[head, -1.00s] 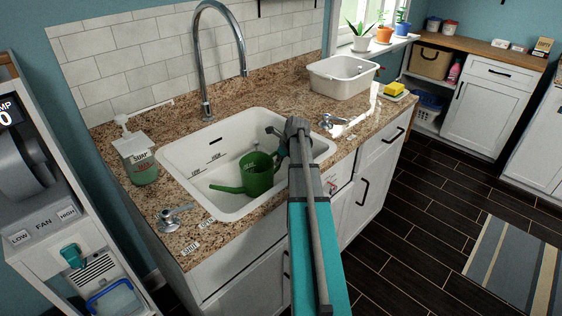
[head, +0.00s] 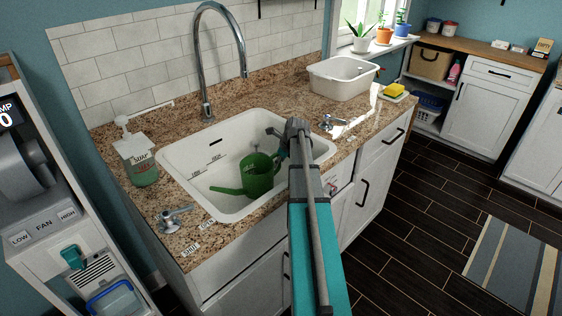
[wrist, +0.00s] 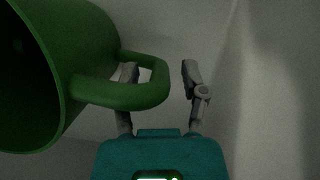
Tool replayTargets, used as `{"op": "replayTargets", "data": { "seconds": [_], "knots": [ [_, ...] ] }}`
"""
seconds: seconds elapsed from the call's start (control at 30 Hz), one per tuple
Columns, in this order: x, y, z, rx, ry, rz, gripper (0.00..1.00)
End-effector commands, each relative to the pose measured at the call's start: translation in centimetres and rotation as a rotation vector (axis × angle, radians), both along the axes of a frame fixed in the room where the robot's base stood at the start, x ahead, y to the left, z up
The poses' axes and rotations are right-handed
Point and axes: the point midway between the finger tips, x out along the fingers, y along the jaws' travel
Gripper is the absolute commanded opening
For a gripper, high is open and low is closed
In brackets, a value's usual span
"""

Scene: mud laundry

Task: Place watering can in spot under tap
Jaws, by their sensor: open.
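The green watering can (head: 258,174) stands in the white sink (head: 196,158), toward its right side, with its spout pointing left. In the wrist view the can (wrist: 75,60) fills the upper left, and its handle loop reaches toward my fingers. My gripper (head: 281,143) is in the sink beside the handle; in the wrist view its two fingers (wrist: 160,80) are apart. The left finger is partly hidden behind the handle, and I see no grip on it. The chrome tap (head: 243,70) arches over the sink, its outlet above and behind the can.
A soap bottle (head: 137,155) stands on the counter (head: 283,105) left of the sink. Tap handles (head: 174,217) sit at the front left and right (head: 328,122). A white tub (head: 342,80) and a yellow sponge (head: 393,90) are at the right. The sink's left part is clear.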

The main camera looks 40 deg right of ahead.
Motion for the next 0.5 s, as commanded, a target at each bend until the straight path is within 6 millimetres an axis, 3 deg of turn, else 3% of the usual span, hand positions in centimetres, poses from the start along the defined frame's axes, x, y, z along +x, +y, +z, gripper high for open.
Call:
{"op": "replayTargets", "data": {
  "seconds": [0.5],
  "knots": [
    [-1.5, -0.4, 4.1, 0.000, 0.000, 0.000, 0.56]
  ]
}}
